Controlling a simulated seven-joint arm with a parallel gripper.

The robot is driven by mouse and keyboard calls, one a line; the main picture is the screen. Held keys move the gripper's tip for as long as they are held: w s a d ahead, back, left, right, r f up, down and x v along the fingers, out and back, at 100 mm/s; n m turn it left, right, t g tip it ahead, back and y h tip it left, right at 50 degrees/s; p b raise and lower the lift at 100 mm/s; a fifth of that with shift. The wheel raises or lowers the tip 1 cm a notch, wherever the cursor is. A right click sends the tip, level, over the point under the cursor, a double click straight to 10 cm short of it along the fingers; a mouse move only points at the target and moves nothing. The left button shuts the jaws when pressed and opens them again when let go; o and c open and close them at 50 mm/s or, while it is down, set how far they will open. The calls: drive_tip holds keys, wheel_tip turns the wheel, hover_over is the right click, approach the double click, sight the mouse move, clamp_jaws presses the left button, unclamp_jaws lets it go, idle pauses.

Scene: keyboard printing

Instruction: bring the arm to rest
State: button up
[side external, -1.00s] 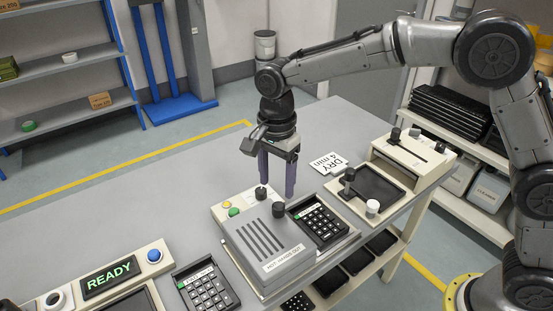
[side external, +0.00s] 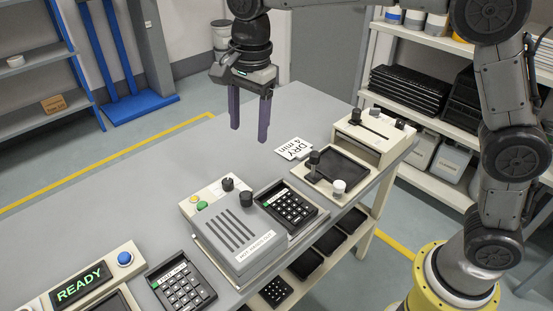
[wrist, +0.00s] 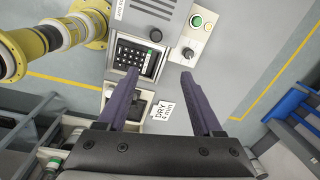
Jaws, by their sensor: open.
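My gripper (side external: 250,118) hangs above the grey table (side external: 150,195), its two purple fingers pointing down, apart, with nothing between them. In the side external view it is above and behind the grey drying or press unit (side external: 240,238) and left of the "DRY 4 min" card (side external: 293,148). In the wrist view the fingers (wrist: 160,82) stand wide apart, with the card (wrist: 163,112) showing between them. My arm reaches in from the right, and its upper part is cut off by the top edge.
A "READY" display (side external: 79,284) with a blue button (side external: 125,258) is at front left. A cream station (side external: 375,135) with knobs stands at right. The table's back left is clear.

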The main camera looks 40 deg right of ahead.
drive_tip(key=s+d+r+n+t, duration=0.1)
drive_tip(key=s+d+r+t, duration=0.1)
drive_tip(key=s+d+r, duration=0.4)
drive_tip(key=s+d+r+n+t, duration=0.1)
drive_tip(key=s+d+r+n, duration=0.1)
drive_tip(key=s+d, duration=0.7)
drive_tip(key=s+d+f+n+t, duration=0.1)
drive_tip(key=s+f+n, duration=0.8)
drive_tip(key=s+n, duration=0.2)
drive_tip(key=shift+s+d+f+n+t, duration=0.25)
drive_tip(key=shift+s+f+n+t, duration=0.05)
drive_tip(key=shift+n, duration=0.3)
